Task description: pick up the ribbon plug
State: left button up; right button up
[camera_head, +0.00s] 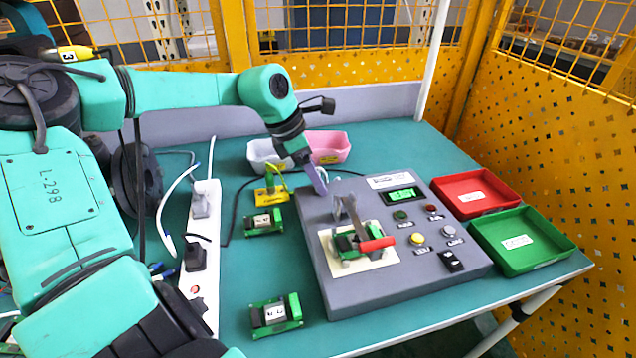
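My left gripper (320,185) reaches down from the upper left to the back left corner of the grey test box (400,283). Its fingers show edge-on as a narrow purple-grey shape, so I cannot tell whether they are open or hold anything. A small pale grey piece (337,207) stands on the box just in front of the fingertips; it may be the ribbon plug, but it is too small to be sure. Beside it a clamp with a red handle (377,244) sits over a green module (345,241) on a pale plate. My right gripper is not in view.
A yellow-and-green part (271,193) stands behind. A white power strip (207,255) is at left. Red (476,193) and green (522,240) trays stand right. White and pink bins (327,146) are behind.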

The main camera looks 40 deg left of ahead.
pick_arm(q)
grip_shut()
